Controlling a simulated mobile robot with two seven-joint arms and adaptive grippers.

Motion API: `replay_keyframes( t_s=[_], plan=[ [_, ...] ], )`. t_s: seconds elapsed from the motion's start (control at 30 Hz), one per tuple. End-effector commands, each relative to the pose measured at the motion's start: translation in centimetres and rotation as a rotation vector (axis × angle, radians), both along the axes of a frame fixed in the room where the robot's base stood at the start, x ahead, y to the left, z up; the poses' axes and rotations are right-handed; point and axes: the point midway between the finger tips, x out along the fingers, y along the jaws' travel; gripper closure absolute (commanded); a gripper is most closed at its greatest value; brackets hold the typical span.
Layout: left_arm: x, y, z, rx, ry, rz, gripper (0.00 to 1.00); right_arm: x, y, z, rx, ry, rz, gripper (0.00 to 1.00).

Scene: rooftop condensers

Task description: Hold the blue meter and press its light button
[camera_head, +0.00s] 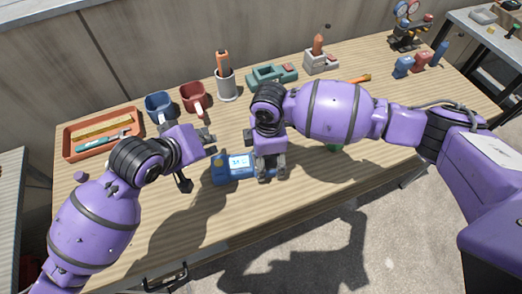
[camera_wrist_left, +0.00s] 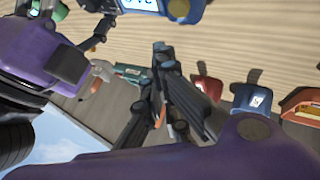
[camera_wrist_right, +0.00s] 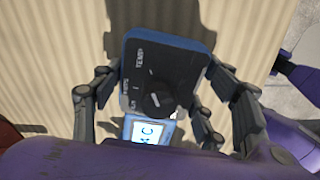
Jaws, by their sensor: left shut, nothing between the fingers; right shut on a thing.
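The blue meter (camera_head: 237,168) lies along the front half of the table, its pale screen lit. A yellow round button (camera_head: 219,158) is at its left end. My right gripper (camera_head: 270,172) is shut on the meter's right part. In the right wrist view its fingers flank the dark dial face of the meter (camera_wrist_right: 158,85). My left gripper (camera_head: 211,151) is shut and empty, just left of the meter and apart from it. In the left wrist view its closed fingers (camera_wrist_left: 160,50) point toward the meter (camera_wrist_left: 140,5), whose yellow button (camera_wrist_left: 178,8) shows at the top edge.
A green device (camera_head: 270,75) and a gauge set (camera_head: 407,25) are further right.

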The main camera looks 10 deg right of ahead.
Motion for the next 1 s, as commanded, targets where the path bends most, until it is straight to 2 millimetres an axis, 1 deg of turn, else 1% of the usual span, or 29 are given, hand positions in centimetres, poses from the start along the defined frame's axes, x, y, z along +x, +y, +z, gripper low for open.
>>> replay_keyframes(
  t_s=[0.03,0.2,0.47,0.5,0.63,0.67,0.9,0.93,1.0],
  plan=[
    [0.1,0.0,0.7,0.0,-0.004,-0.001,1.0,0.0,0.0,0.0,0.001,-0.001,0.0,0.76],
    [0.0,0.0,1.8,0.0,-0.002,-0.001,1.0,0.0,0.0,0.0,0.001,-0.001,0.0,0.76],
    [0.0,0.0,2.0,0.0,0.0,0.0,1.0,0.0,0.0,0.0,0.001,-0.001,0.0,0.76],
    [0.0,0.0,2.0,0.0,0.0,0.0,1.0,0.0,0.0,0.0,0.001,-0.001,0.0,0.31],
    [0.0,0.0,1.9,0.0,0.0,0.0,1.0,0.0,0.0,0.0,0.0,0.0,0.0,0.14],
    [0.0,0.0,1.9,0.0,0.0,0.0,1.0,0.0,0.0,0.0,0.0,0.0,0.0,0.11],
    [0.0,0.0,1.9,0.0,0.0,0.0,1.0,0.0,0.0,0.0,0.0,0.0,0.0,0.11],
    [0.0,0.0,1.9,0.0,0.0,0.0,1.0,0.0,0.0,0.0,0.0,0.0,0.0,0.09],
    [0.0,0.0,1.9,0.0,0.0,0.0,1.0,0.0,0.0,0.0,0.0,0.0,0.0,0.0]
  ],
)
